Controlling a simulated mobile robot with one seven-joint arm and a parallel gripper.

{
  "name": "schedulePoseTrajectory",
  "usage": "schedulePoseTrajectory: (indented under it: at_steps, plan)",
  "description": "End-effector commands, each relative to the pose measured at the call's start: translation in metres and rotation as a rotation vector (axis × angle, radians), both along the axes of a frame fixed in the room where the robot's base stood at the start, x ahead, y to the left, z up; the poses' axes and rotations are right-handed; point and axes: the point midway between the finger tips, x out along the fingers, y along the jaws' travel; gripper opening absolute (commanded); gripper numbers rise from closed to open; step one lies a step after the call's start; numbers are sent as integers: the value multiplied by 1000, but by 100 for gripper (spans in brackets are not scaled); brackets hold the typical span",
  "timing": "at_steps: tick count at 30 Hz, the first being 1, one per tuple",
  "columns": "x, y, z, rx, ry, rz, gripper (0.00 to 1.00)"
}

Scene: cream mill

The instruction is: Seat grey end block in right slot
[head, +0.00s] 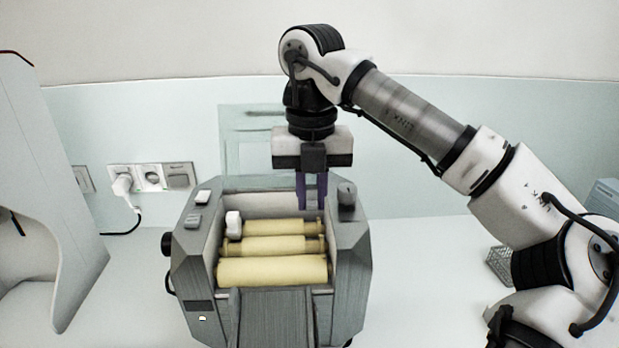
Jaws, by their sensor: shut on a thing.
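A grey mill (353,265) stands on the counter with its top open. Cream rollers lie across it: a back one (280,228), a middle one (275,246) and a thicker front one (272,271). A white end block (233,224) sits at the left end of the back roller. My gripper (312,200) points down at the right end of the back roller, just inside the mill's right wall. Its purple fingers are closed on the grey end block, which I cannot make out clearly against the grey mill. The right slot is hard to see behind the fingers.
A dark knob (346,194) stands on the mill's right wall, close to my fingers. Buttons (203,197) are on the left wall. A white machine (45,190) stands at far left. A wire basket (500,265) is at right. The counter between is clear.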

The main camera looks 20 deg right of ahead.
Motion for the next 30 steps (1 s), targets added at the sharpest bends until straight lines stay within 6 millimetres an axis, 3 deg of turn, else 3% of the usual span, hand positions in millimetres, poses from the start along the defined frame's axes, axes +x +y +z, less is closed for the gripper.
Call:
schedulePoseTrajectory:
  at_steps: [8, 21, 30]
  plan:
    - [0, 0, -6, 0, 0, 0, 0]
    - [0, 0, -35, 0, 1, 1, 0]
    - [0, 0, -36, 1, 5, 0, 0]
